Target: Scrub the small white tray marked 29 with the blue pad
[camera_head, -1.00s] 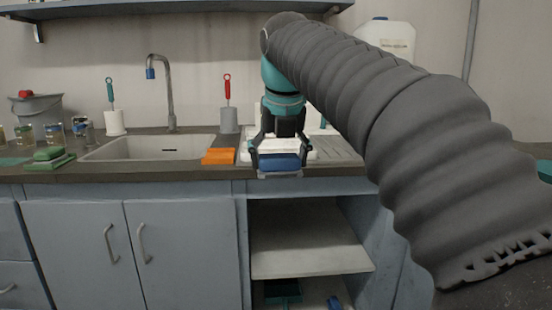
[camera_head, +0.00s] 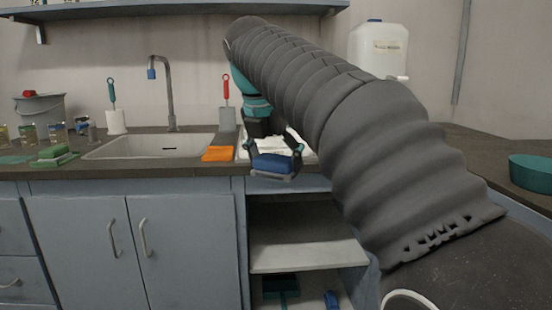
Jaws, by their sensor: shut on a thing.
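The blue pad (camera_head: 275,164) is in my gripper (camera_head: 273,160), its two fingers at the pad's left and right sides. A thin pale grey layer shows under the blue. My gripper hangs in front of the counter's front edge, near the right end of the sink unit. A white shape (camera_head: 264,148) shows behind the gripper on the drainboard; it is partly hidden. I cannot tell if it is the small white tray, and no 29 is readable.
An orange pad (camera_head: 217,154) lies left of my gripper. A sink (camera_head: 150,147) with a tap (camera_head: 169,95) is further left. A green pad (camera_head: 53,152) and several jars stand at far left. Open shelves (camera_head: 300,250) are below. A white jug (camera_head: 378,52) is behind my arm.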

